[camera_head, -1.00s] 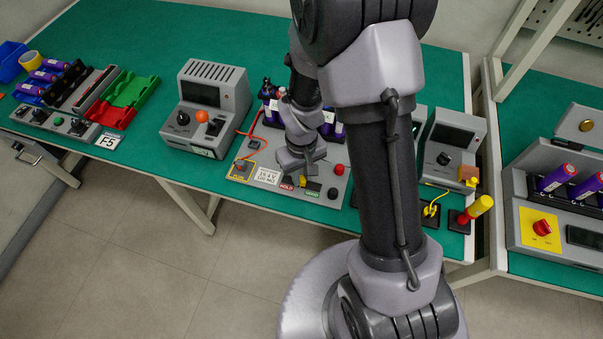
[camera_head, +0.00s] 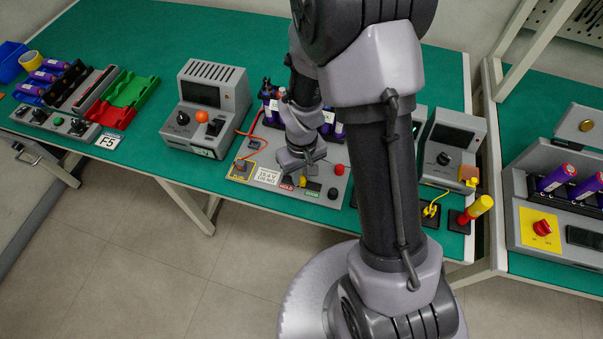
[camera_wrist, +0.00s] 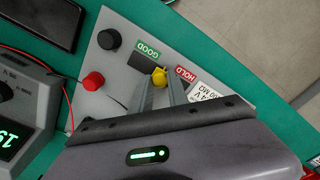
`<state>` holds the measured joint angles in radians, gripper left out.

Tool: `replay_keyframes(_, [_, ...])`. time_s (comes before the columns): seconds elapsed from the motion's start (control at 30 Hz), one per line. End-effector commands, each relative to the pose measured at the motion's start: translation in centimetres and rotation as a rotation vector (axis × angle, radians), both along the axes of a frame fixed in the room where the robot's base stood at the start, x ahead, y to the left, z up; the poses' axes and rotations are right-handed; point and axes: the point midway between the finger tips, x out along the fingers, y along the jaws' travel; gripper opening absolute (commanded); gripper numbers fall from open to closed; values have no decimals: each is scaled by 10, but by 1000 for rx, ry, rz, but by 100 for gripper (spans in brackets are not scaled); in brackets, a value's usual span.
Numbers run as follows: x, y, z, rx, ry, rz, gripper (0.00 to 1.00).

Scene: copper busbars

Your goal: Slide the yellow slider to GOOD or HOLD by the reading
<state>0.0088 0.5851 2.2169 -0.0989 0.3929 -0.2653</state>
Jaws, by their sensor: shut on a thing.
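The yellow slider (camera_wrist: 159,77) stands at the HOLD-side end of its dark slot (camera_wrist: 144,63) on a grey panel (camera_wrist: 112,70). The green GOOD label (camera_wrist: 148,51) and the red HOLD label (camera_wrist: 186,74) lie along the slot. My gripper (camera_wrist: 161,82) is shut on the slider, with a finger on either side. The slider also shows in the head view (camera_head: 303,181), below my gripper (camera_head: 302,170). A white limit card (camera_wrist: 205,92) is partly hidden by my gripper. A meter's green display (camera_wrist: 8,140) starts with "19"; the rest is cut off.
Red wires run beside the panel. A grey meter (camera_head: 206,105) stands to the left, and purple cells stand behind my arm.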

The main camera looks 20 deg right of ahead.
Motion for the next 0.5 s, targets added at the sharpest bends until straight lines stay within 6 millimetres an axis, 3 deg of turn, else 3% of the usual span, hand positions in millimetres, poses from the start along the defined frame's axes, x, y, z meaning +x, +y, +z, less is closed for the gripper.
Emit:
replay_keyframes(0.37, [-1,-1,0,0,0,-1,0])
replay_keyframes(0.5, [-8,-13,0,0,0,-3,0])
